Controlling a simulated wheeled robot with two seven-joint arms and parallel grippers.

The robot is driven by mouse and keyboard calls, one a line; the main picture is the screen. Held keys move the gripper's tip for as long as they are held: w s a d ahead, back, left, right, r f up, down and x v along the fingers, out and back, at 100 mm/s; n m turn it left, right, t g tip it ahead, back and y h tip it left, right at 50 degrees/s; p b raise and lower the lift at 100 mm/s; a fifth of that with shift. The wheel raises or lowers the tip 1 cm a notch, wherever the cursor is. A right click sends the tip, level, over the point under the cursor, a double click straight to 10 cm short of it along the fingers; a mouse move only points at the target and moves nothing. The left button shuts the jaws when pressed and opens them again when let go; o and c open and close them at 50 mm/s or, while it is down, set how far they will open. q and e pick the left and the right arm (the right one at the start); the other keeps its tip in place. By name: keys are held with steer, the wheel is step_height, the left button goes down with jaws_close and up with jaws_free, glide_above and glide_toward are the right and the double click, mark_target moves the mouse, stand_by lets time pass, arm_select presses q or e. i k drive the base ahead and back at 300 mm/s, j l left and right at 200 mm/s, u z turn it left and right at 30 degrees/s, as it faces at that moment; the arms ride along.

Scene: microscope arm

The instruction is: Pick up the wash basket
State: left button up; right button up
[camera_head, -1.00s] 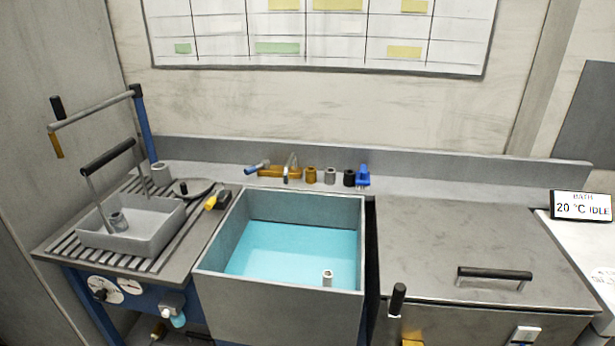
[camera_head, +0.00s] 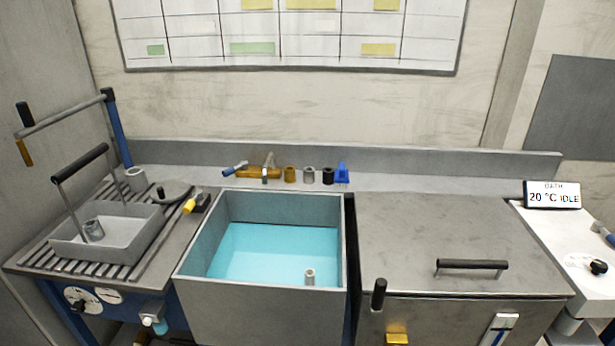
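The wash basket (camera_head: 128,241) is a shallow grey tray with a tall wire handle topped by a black grip (camera_head: 80,162). It sits on the slatted drain rack (camera_head: 60,267) at the left of the bench. Neither of my grippers shows in the head view.
A square tank (camera_head: 262,299) of blue liquid stands right of the rack, with a small cylinder (camera_head: 310,276) in it. A blue post with a grey bar (camera_head: 62,117) rises behind the basket. A lidded unit (camera_head: 440,235) and a display (camera_head: 552,195) reading 20 °C IDLE are at right.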

mark_target(129, 228)
steer(key=u, duration=1.35)
